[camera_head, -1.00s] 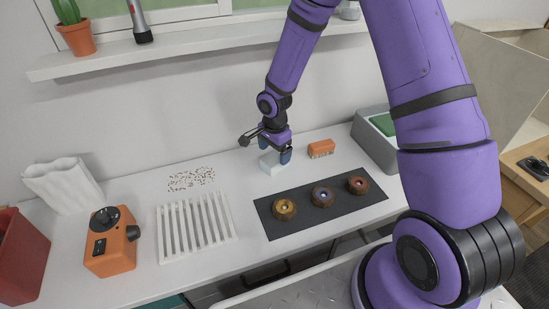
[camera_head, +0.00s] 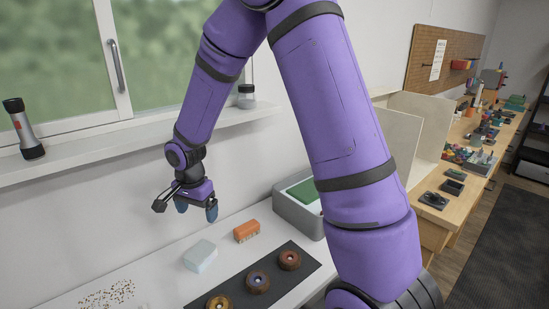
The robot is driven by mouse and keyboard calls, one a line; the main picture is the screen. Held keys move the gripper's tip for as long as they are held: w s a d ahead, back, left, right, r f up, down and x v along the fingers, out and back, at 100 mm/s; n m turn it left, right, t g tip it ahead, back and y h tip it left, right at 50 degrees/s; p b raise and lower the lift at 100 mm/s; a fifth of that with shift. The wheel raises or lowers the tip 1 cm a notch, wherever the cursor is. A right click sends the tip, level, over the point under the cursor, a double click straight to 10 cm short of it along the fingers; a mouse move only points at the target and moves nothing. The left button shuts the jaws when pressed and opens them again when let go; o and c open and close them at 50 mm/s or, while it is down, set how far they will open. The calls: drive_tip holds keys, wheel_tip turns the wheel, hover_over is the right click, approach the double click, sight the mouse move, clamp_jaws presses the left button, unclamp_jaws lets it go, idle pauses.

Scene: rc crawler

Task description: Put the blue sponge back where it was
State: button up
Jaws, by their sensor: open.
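The blue sponge (camera_head: 200,256) looks like a pale blue, almost white block. A clear gap separates the fingertips from the sponge.
A dark mat (camera_head: 226,290) with several brown ring-shaped pieces lies in front of the sponge. A grey bin (camera_head: 290,214) with a green item stands to the right. Small brown bits (camera_head: 107,294) are scattered at the lower left. A flashlight (camera_head: 24,130) stands on the sill.

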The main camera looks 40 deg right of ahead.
drive_tip(key=s+d+r+n+t, duration=0.1)
drive_tip(key=s+r+n, duration=0.15)
drive_tip(key=r, duration=0.35)
drive_tip(key=s+d+r+n, duration=0.1)
drive_tip(key=s+d+r, duration=0.15)
drive_tip(key=r, duration=0.25)
drive_tip(key=s+r+n+t, duration=0.1)
drive_tip(key=s+r+n, duration=0.2)
drive_tip(key=s, duration=0.4)
drive_tip(key=s+d+r+n+t, duration=0.1)
drive_tip(key=s+r+n, duration=0.1)
drive_tip(key=s+r, duration=0.4)
drive_tip(key=s+d+r+n+t, duration=0.1)
drive_tip(key=s+r+n, duration=0.2)
drive_tip(key=s, duration=0.7)
drive_tip(key=shift+d+r+n+t, duration=0.2)
drive_tip(key=shift+r+n+t, duration=0.2)
drive_tip(key=shift+r, duration=0.85)
